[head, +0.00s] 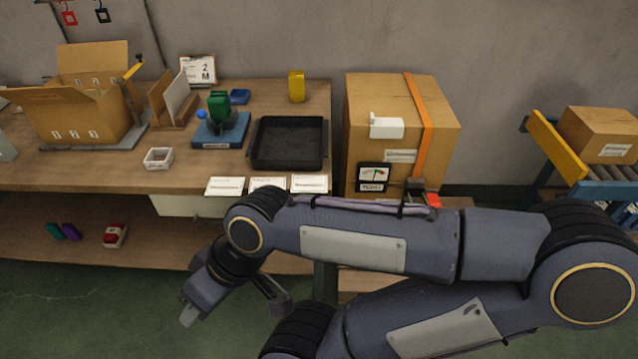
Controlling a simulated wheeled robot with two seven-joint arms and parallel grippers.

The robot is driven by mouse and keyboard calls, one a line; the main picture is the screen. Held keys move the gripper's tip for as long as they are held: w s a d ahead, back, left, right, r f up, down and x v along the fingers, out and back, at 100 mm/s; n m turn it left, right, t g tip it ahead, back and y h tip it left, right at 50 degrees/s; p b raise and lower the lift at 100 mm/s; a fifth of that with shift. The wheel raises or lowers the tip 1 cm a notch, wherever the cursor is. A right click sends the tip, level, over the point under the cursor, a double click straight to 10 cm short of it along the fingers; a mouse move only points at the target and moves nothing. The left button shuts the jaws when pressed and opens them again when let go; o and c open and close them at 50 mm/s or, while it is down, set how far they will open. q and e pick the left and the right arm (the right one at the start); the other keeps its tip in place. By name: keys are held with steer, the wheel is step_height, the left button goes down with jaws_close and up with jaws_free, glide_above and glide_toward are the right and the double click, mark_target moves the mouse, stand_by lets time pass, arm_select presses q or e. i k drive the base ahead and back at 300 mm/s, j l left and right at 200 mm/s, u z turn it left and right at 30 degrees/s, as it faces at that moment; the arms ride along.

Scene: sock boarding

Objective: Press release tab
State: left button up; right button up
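My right gripper (189,314) points down and left, in front of the table and well left of the buckle. It touches nothing that I can make out. Its fingers are seen edge-on, so their opening is unclear. My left gripper is not in view.
A gauge (374,173) is on the box front. A black tray (262,158), white cards (268,184), a blue stand (208,138) with a green item, and an open carton (80,130) occupy the table. Another box (590,125) sits on rollers at right.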

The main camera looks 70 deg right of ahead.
mark_target(433, 198)
steer(key=z, duration=2)
